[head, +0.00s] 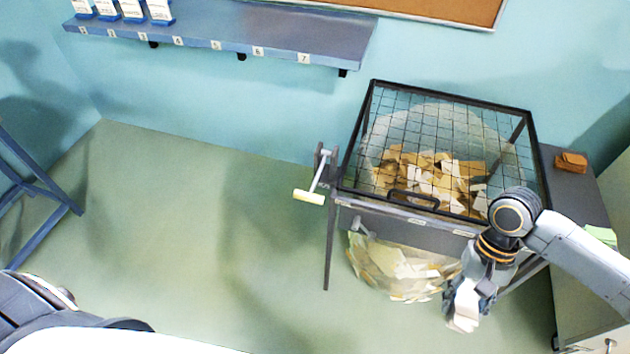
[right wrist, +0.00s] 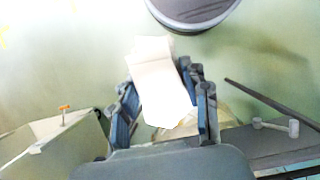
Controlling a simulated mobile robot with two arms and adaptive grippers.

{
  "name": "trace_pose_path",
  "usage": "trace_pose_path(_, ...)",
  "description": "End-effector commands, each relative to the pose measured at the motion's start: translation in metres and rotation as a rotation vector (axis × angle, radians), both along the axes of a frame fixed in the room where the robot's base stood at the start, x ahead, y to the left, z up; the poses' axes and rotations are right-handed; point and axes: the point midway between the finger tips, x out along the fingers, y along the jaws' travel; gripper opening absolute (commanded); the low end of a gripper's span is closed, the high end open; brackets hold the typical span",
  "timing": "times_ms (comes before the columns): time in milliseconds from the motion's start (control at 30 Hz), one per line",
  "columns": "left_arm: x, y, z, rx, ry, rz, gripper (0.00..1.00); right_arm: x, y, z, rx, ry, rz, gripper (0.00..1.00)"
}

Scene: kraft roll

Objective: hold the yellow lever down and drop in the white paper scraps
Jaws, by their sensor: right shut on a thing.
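The yellow lever (head: 308,197) is a pale yellow grip on a metal arm at the left side of the dark-framed stand (head: 334,240). No gripper touches it. My right gripper (head: 465,306) points down in front of the stand at its right. It is shut on white paper scraps (right wrist: 158,82), which stick out between its fingers. A mesh lid (head: 440,140) covers the stand's top, with brown and white scraps (head: 425,180) beneath it. More pale scraps (head: 400,268) show in a rounded mass below the front bar. My left gripper is outside the view.
A dark side table (head: 580,190) with a brown block (head: 571,162) stands right of the stand. A numbered wall shelf (head: 230,38) with several blue-and-white containers is at upper left. A blue frame (head: 40,190) stands at the left edge. The floor left of the stand is clear.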

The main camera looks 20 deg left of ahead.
Motion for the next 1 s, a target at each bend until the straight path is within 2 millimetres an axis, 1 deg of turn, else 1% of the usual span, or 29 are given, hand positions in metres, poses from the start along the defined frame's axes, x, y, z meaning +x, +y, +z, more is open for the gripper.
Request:
trace_pose_path(33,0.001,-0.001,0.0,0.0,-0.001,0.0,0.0,0.01,-0.002,0.003,0.0,-0.004,-0.002,0.15)
trace_pose_path(100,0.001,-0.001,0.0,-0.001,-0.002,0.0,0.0,0.023,-0.005,0.008,0.001,-0.003,-0.003,0.15)
trace_pose_path(700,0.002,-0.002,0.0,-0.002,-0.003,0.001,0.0,0.131,-0.032,0.048,0.001,-0.001,-0.002,0.15)
trace_pose_path(900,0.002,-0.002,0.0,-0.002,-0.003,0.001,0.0,0.154,-0.039,0.056,0.001,0.0,-0.001,0.15)
trace_pose_path(1000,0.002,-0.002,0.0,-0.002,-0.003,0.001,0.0,0.16,-0.04,0.058,0.0,0.0,0.001,0.15)
